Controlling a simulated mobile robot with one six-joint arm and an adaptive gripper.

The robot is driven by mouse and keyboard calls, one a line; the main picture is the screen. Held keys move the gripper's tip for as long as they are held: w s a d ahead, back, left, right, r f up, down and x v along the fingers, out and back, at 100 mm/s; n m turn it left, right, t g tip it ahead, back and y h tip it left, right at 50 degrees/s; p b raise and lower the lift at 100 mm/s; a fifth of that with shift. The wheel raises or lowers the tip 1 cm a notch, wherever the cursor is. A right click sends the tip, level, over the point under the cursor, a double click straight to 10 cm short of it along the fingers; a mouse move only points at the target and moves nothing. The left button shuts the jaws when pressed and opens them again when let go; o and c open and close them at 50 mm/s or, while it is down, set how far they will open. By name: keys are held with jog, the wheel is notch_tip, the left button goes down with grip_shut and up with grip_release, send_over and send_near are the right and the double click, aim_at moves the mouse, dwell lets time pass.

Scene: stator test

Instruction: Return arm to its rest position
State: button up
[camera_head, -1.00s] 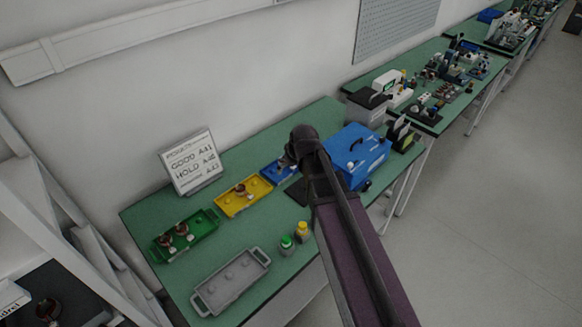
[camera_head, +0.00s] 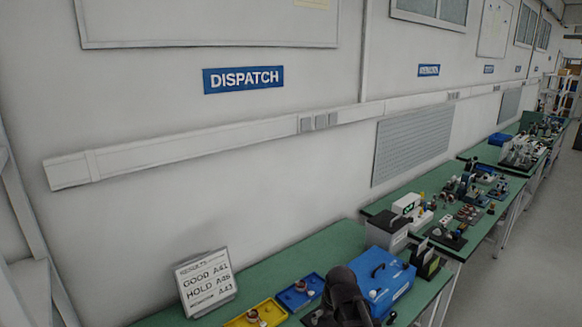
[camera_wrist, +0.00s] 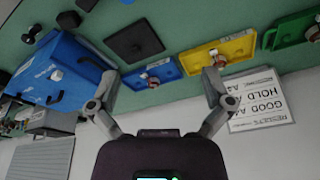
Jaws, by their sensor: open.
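My gripper (camera_wrist: 160,78) shows in the wrist view with its two fingers spread wide and nothing between them. Beyond the fingers are the green bench top and several coloured trays, apart from the gripper. In the head view a dark part of my arm rises at the bottom centre, in front of the bench; the gripper itself cannot be made out there. The blue tray (camera_head: 316,282) holds a small copper-and-white part (camera_wrist: 150,80). The yellow tray (camera_head: 237,322) holds a similar part (camera_wrist: 217,60).
A blue case (camera_head: 385,280) stands right of my arm. A results sign (camera_head: 206,283) stands at the back left. A green tray (camera_wrist: 285,30) and a black square pad (camera_wrist: 134,40) show in the wrist view. The wall carries a DISPATCH sign (camera_head: 243,79). Open floor (camera_head: 530,270) lies right.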

jog(key=s+d+f+m+g+h+b, duration=0.1)
jog(key=s+d+f+m+g+b, duration=0.1)
jog(key=s+d, duration=0.4)
jog(key=s+f+m, duration=0.1)
jog(key=s, duration=0.2)
jog(key=shift+f, duration=0.2)
jog(key=shift+s+d, duration=0.1)
dwell(0.4)
